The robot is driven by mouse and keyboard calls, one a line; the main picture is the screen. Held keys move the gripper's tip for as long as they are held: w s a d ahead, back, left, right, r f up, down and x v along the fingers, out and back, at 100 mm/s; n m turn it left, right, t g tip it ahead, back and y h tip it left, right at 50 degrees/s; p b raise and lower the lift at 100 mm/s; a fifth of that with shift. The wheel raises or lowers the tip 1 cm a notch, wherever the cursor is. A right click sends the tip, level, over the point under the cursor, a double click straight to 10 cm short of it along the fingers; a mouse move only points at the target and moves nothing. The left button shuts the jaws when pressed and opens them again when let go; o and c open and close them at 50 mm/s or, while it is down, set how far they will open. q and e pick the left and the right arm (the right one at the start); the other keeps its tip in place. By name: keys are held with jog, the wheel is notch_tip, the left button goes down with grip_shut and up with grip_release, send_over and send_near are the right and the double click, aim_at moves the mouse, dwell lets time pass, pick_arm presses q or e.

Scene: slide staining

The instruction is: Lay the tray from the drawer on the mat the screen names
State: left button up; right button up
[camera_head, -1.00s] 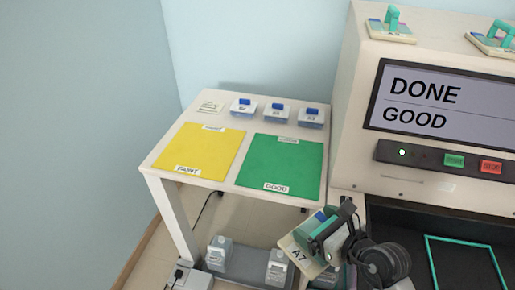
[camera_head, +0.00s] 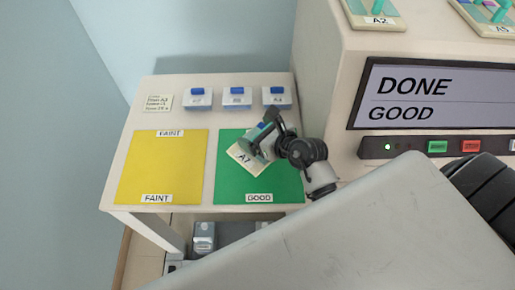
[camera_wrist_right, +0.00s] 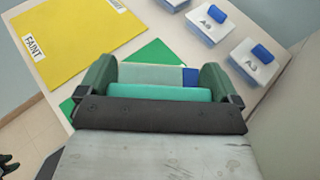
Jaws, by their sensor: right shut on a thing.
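The screen (camera_head: 430,97) reads DONE and GOOD. The green mat (camera_head: 230,185), labelled GOOD, lies on the side table, right of the yellow mat (camera_head: 160,165), labelled FAINT. My right gripper (camera_head: 262,140) is shut on the handle of the tray marked A7 (camera_head: 243,158), over the green mat. The tray is turned at an angle to the mat; whether it touches cannot be told. In the right wrist view, the teal handle (camera_wrist_right: 160,92) is between the fingers, and the gripper hides much of the tray. My left gripper is not in view.
Several lidded boxes with blue knobs, one of them the middle box (camera_head: 237,98), line the table's back. A small note card (camera_head: 158,103) is at back left. Trays A2 (camera_head: 375,12) and A5 (camera_head: 490,18) sit on the machine. My arm covers the lower right.

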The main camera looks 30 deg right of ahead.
jog(key=shift+w+r+p, duration=0.3)
jog(key=shift+w+r, duration=0.05)
jog(key=shift+r, duration=0.15)
jog(key=shift+w+f, duration=0.1)
jog(key=shift+f, duration=0.15)
notch_tip(320, 180, down, 6)
jog(key=shift+r+b, duration=0.1)
jog(key=shift+b, duration=0.3)
jog(key=shift+f, duration=0.55)
pick_arm(q)
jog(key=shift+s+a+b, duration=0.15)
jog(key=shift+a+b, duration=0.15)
jog(key=shift+b, duration=0.15)
pick_arm(e)
jog(key=shift+f, duration=1.5)
